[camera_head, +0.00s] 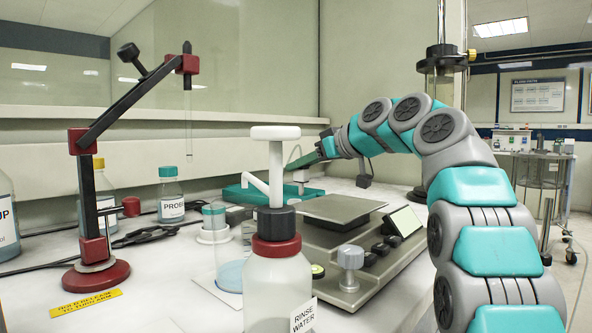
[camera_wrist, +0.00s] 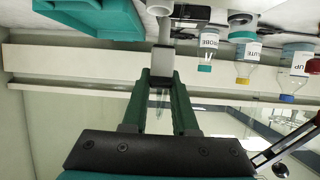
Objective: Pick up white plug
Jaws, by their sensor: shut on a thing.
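My gripper (camera_head: 299,164) reaches from the right over the teal tray at the back of the bench. In the wrist view its dark green fingers (camera_wrist: 162,78) are shut on the pale block of the white plug (camera_wrist: 162,64). A grey stem runs from this block to a rounded white end, and a clear, pointed part lies between the fingers. In the head view the plug (camera_head: 300,177) is small and upright below the fingers, over the tray. I cannot tell whether it touches anything beneath.
The teal tray (camera_head: 235,194) lies under my gripper. A pump bottle (camera_head: 277,285) stands in front, beside a balance (camera_head: 345,211). A red-and-black stand (camera_head: 95,274) and a PROBE bottle (camera_head: 171,197) are at left. The wall is close behind.

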